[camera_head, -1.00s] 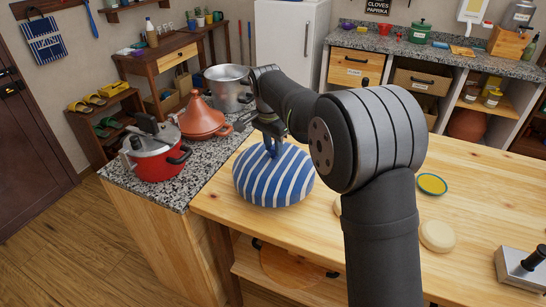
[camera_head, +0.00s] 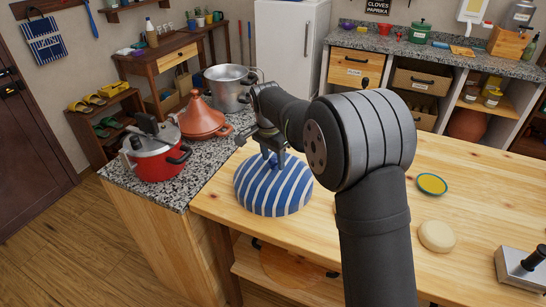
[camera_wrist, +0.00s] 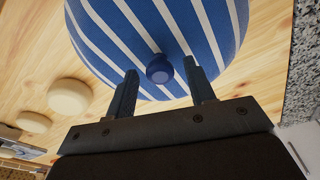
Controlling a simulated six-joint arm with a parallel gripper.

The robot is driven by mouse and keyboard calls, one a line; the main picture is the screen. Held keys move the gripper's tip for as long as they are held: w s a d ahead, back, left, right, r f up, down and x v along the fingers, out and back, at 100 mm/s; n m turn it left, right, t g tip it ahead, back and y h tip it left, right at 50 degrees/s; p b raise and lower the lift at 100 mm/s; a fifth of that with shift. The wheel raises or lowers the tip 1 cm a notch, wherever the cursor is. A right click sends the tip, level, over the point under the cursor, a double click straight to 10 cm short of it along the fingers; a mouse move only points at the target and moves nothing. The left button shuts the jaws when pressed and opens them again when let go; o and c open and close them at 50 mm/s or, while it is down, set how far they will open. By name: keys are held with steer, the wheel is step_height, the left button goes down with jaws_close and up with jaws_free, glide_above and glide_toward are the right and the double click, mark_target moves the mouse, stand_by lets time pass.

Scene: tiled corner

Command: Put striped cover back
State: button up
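The striped cover (camera_head: 274,190), a blue dome with white stripes, sits at the left part of the wooden table. What is under it is hidden. It fills the top of the wrist view (camera_wrist: 215,30), with its round blue knob (camera_wrist: 159,69) facing my gripper. My gripper (camera_head: 273,157) is over the top of the cover. In the wrist view its two fingers (camera_wrist: 160,66) are apart, one on each side of the knob, with a visible gap on both sides.
A red pressure cooker (camera_head: 155,160), an orange tagine (camera_head: 202,118) and a metal pot (camera_head: 229,88) stand on the granite top at left.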

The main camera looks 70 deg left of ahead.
step_height(320, 180, up, 12)
steer(key=s, duration=0.1)
steer(key=shift+s+d, duration=0.2)
steer(key=shift+d, duration=0.1)
steer(key=shift+r, duration=0.1)
stand_by(0.3)
glide_toward(270, 171)
steer(key=f, duration=0.1)
steer(key=w+a+f, duration=0.1)
steer(key=f, duration=0.1)
steer(key=w+f, duration=0.1)
steer(key=f, duration=0.1)
steer(key=shift+w+a+f, duration=0.15)
steer(key=shift+f, duration=0.1)
step_height(270, 171, up, 3)
steer(key=shift+f, duration=0.2)
steer(key=shift+r, duration=0.75)
